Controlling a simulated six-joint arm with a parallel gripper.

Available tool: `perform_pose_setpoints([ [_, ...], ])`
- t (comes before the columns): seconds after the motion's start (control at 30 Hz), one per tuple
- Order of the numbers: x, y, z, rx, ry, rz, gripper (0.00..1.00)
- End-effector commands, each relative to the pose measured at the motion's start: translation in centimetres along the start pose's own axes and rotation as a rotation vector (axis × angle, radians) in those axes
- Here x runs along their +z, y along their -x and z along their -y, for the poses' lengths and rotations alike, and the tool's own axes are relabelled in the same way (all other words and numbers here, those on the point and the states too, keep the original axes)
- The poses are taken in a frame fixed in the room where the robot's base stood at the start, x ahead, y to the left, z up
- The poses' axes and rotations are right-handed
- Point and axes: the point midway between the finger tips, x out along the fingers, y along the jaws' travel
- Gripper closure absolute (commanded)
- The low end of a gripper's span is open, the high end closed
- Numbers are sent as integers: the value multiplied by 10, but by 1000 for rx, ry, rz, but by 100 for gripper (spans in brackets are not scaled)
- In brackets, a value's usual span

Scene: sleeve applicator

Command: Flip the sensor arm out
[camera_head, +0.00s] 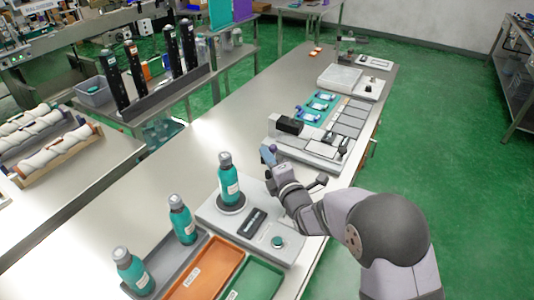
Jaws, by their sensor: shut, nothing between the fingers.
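My gripper (268,155) is shut and empty. It is over the table, between a grey base plate in front and a grey fixture behind. A teal bottle with a grey cap (229,182) stands upright on a dark round disc on the grey base plate (214,217). A dark panel (252,223) and a green round button (278,242) are on the same plate. A small dark lever-like part (322,179) shows beside my wrist; I cannot tell whether it is the sensor arm. My arm hides part of the plate's right side.
The fixture behind has a black block (289,125) and a small upright knob (342,151). Teal bottles stand in a grey tray (165,262) at front left, beside an orange tray (206,270) and a green tray (256,281). The table is clear left of the fixture.

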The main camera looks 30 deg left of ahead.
Motion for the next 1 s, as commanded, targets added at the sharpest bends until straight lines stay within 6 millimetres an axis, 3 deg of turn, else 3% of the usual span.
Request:
perform_pose_setpoints([
  [1.0, 17, 6, 2, -1, -4, 9, 100],
])
